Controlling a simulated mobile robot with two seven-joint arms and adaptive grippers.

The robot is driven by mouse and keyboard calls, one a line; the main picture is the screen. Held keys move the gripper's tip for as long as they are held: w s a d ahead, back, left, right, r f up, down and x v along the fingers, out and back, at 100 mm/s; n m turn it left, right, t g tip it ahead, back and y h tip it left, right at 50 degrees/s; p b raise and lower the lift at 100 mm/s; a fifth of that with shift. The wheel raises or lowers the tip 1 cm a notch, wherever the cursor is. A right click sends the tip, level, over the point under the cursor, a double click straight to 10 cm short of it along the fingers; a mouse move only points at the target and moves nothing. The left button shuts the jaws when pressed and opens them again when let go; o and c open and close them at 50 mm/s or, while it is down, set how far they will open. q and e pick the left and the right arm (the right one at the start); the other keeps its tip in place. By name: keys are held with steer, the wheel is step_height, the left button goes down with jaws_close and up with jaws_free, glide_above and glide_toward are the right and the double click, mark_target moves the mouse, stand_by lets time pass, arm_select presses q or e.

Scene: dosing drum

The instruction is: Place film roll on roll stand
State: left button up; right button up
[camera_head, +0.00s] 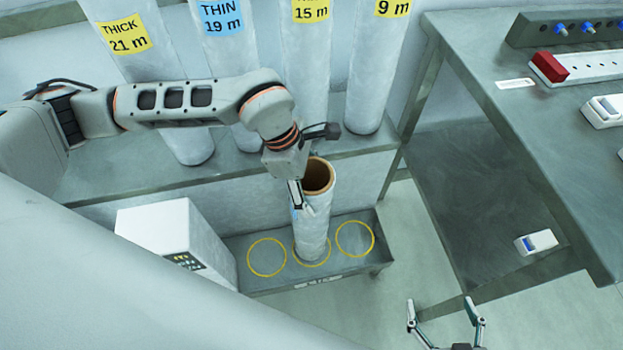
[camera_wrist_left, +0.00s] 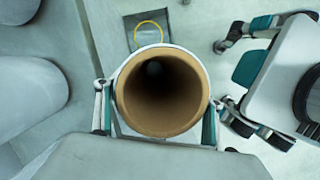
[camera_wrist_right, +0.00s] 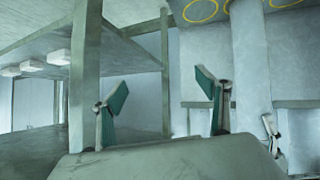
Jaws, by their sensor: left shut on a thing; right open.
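The film roll (camera_head: 314,225) is a pale upright tube with a brown core. My left gripper (camera_head: 296,195) is shut on it near its top. The left wrist view looks down into the open core (camera_wrist_left: 160,92), with a finger on each side. The roll stand (camera_head: 258,285) is a low grey bench with three yellow circles. The roll's lower end is at the middle circle, part of which shows around it. I cannot tell whether it touches the stand. My right gripper (camera_head: 446,315) is open and empty at the bottom right of the head view; its spread fingers show in the right wrist view (camera_wrist_right: 165,95).
Several labelled rolls, including one marked THICK 21 m (camera_head: 128,60), stand on the shelf (camera_head: 110,180) behind. A white box (camera_head: 165,240) with a display stands left of the stand. A grey table (camera_head: 500,115) with a lower shelf is at the right. The outer circles are empty.

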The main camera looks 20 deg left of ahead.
arm_select(q)
steer(key=shift+w+r, duration=0.1)
steer(key=o, duration=2.1)
arm_select(e)
steer(key=shift+s+d+f, duration=0.1)
steer(key=shift+s+f, duration=0.2)
steer(key=shift+s, duration=0.05)
arm_select(q)
steer(key=p+v, duration=0.3)
steer(key=v, duration=0.9)
arm_select(e)
steer(key=shift+s+d, duration=0.25)
steer(key=shift+d, duration=0.25)
steer(key=shift+a+r, duration=0.1)
steer(key=shift+r, duration=0.05)
